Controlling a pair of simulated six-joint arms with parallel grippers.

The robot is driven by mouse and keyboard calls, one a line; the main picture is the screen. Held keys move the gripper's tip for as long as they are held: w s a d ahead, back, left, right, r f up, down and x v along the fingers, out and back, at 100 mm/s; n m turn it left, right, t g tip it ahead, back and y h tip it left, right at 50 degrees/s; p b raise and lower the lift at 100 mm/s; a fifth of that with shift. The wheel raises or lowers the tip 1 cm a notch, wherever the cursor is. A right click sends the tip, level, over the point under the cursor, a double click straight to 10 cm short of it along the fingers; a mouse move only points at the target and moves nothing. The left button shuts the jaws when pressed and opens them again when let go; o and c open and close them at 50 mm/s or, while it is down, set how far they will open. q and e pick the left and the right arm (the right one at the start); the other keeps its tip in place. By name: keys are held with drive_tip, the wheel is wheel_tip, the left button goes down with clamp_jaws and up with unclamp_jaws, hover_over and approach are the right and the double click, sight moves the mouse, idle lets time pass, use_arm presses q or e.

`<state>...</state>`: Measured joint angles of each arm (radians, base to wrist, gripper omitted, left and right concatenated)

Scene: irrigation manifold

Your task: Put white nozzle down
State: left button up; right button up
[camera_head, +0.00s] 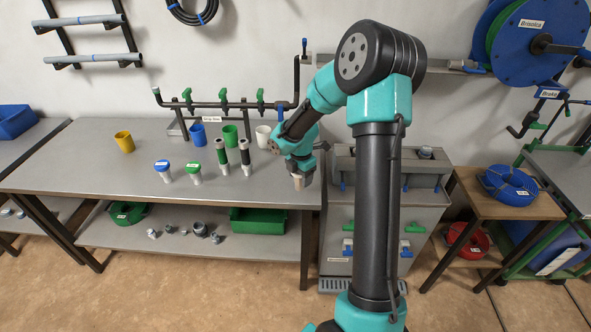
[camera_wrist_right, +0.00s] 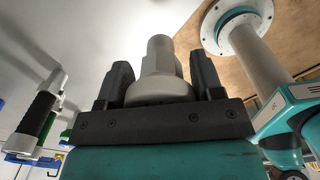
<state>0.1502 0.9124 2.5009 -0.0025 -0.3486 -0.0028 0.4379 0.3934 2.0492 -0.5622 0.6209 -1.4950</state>
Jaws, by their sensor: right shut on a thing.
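My right gripper (camera_head: 301,173) points down over the front right part of the grey workbench (camera_head: 110,183). It is shut on the white nozzle, whose pale lower end (camera_head: 297,184) shows below the fingers in the head view. In the right wrist view the white nozzle (camera_wrist_right: 161,72) sits between the two dark fingers, with its wide collar near the gripper's base and its narrow end pointing away. I cannot tell whether the nozzle touches the bench. A white cup (camera_head: 263,136) stands behind and left of the gripper. My left gripper is not in view.
A yellow cup (camera_head: 124,141), blue cup (camera_head: 198,133) and green cup (camera_head: 230,136) stand towards the back. Blue-topped (camera_head: 163,171) and green-topped (camera_head: 194,173) pieces and two black-sleeved pieces (camera_head: 221,158) stand left of the gripper. The bench's front left is clear. A grey sink unit (camera_head: 380,222) stands right.

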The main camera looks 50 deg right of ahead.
drive_tip(key=w+d, duration=0.3)
drive_tip(key=d, duration=0.1)
drive_tip(key=w+d+f, duration=0.1)
drive_tip(key=w+d, duration=0.6)
drive_tip(key=shift+d+f, duration=0.2)
drive_tip(key=shift+d, duration=0.1)
drive_tip(key=shift+w+d, duration=0.15)
drive_tip(key=shift+w+d+f, duration=0.1)
drive_tip(key=shift+f, duration=1.7)
drive_tip(key=shift+f, duration=0.15)
drive_tip(key=o, duration=1)
